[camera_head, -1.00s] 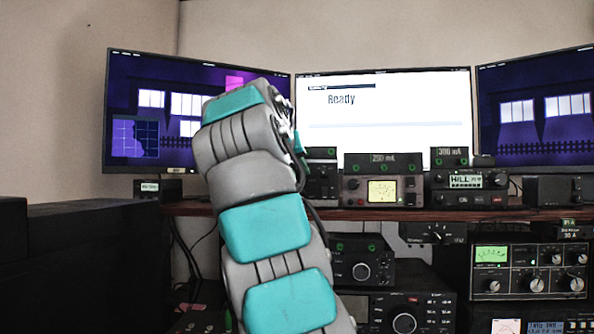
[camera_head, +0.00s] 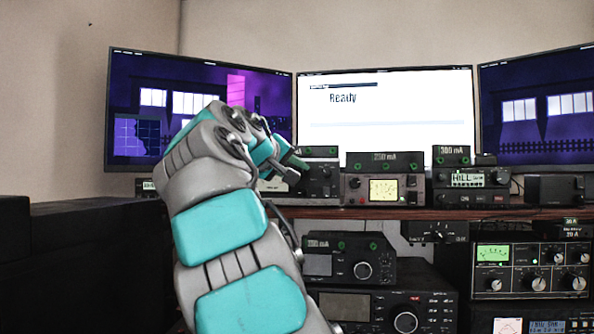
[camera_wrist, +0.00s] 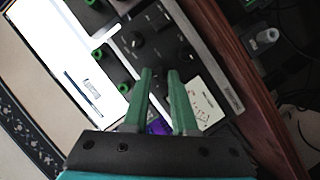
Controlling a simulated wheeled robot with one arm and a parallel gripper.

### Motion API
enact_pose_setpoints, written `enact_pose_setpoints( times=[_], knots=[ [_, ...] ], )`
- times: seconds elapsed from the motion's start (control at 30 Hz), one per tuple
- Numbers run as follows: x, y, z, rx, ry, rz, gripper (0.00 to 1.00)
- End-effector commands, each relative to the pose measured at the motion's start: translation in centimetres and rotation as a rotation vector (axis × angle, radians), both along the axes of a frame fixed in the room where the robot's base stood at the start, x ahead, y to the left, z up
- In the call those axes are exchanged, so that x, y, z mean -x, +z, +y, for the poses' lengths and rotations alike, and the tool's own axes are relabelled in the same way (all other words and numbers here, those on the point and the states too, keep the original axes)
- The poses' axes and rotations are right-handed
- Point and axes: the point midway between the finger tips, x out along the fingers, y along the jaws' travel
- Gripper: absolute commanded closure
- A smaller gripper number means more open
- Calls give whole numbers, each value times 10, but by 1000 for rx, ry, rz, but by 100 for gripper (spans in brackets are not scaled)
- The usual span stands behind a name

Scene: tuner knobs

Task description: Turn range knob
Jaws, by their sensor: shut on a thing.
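My gripper (camera_wrist: 160,72) has two green fingers with a narrow gap between their tips. They are shut on a small dark part, apparently a knob, on the face of a dark radio unit. The tips largely hide that part, and I cannot read a label. In the wrist view the unit's white meter (camera_wrist: 203,98) is beside the right finger, and a larger dark knob (camera_wrist: 136,40) shows past the tips. In the head view my gripper (camera_head: 303,163) is in front of the unit (camera_head: 322,178) on the shelf, left of the box with the lit meter.
The unit with the lit meter (camera_head: 384,190) and a display unit (camera_head: 470,181) stand farther right on the wooden shelf (camera_head: 400,213). Monitors stand behind, the middle one (camera_head: 420,120) reading "Ready". More radios (camera_head: 530,269) fill the space below the shelf.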

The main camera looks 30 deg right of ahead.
Motion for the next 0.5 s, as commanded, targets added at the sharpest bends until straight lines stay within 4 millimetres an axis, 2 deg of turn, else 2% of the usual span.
enact_pose_setpoints(
  times=[0.5],
  knots=[
    [0,-1,1,104,2,69,100]
  ],
)
